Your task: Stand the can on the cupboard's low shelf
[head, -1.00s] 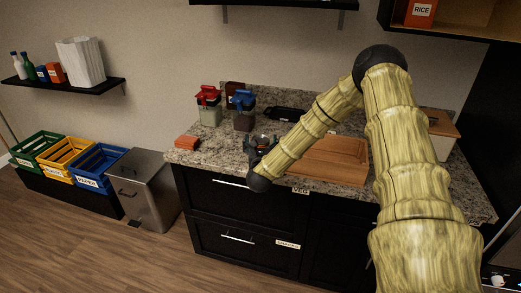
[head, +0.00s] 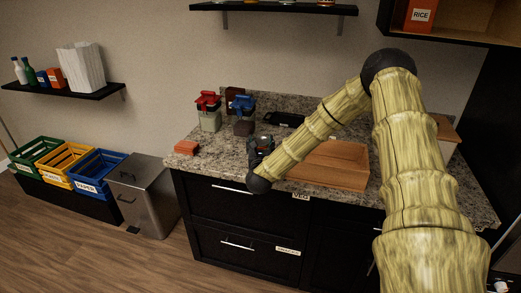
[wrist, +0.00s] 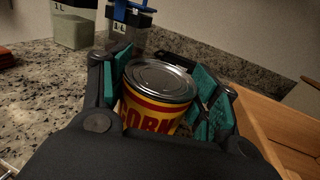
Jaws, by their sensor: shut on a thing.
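The can (wrist: 160,92) shows in the wrist view, a yellow and red tin with a silver lid and the word CORN on its label. It is upright between the teal pads of my gripper (wrist: 165,105), which is shut on it. In the head view my gripper (head: 262,146) is over the front of the granite counter, left of a wooden box; the can is not clear there. The open cupboard (head: 470,32) is at the top right, partly cut off by the frame. An orange RICE box (head: 420,15) stands in it.
The wooden box (head: 335,181) stands on the counter (head: 190,165) right of my gripper. A red-lidded container (head: 208,112) and a blue-lidded one (head: 243,118) stand behind to the left. A black wall shelf (head: 275,9) hangs above. Open floor lies at front left.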

